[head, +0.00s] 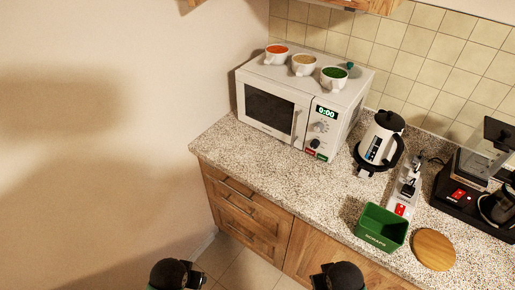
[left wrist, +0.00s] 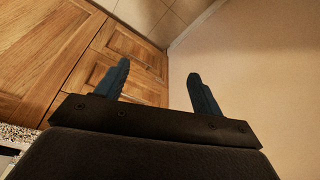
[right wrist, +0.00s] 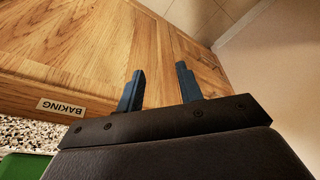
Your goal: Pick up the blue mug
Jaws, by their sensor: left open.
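No mug that is plainly blue shows in any view. Three white cups stand in a row on top of the microwave (head: 302,100) in the head view: one orange inside (head: 277,55), one tan inside (head: 303,65) and one green inside (head: 333,78). A small teal thing (head: 350,65) shows just behind the green one; I cannot tell what it is. My left gripper (left wrist: 159,68) is open and empty, in front of the wooden cabinet doors. My right gripper (right wrist: 160,68) is also open and empty by the cabinets. Both are well away from the cups.
The speckled counter (head: 270,150) is clear in front of the microwave. To its right stand a kettle (head: 380,140), a power strip (head: 405,190), a green box (head: 381,227), a round wooden board (head: 433,250) and a coffee maker (head: 480,175). A wall closes the left side.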

